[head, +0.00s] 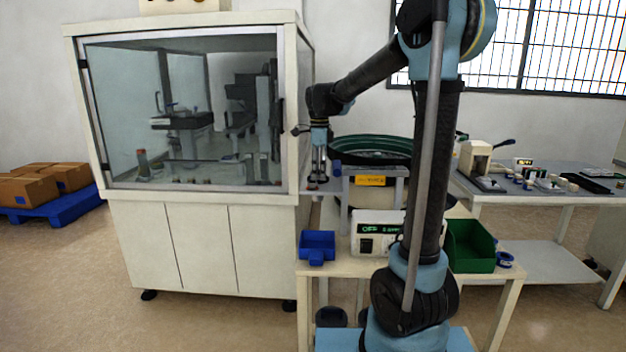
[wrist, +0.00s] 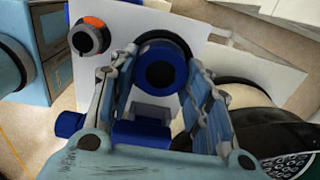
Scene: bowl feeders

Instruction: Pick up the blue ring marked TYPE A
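My gripper (head: 318,182) points down beside the cabinet, above and behind the small blue bin (head: 317,245). In the wrist view my gripper (wrist: 160,68) has its two fingers spread apart. A round blue ring-like part (wrist: 163,72) with a dark centre shows between the fingertips, against a white plate. I cannot tell its distance or whether a finger touches it. Another blue ring (head: 505,260) with a pale centre lies at the table's right end, next to the green bin (head: 470,246). No TYPE A marking is readable on either.
The feeder bowl (head: 372,147) and white controller (head: 377,233) stand close to my gripper. The glazed cabinet (head: 250,215) bounds the left. A second bench (head: 540,196) with tools stands at right.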

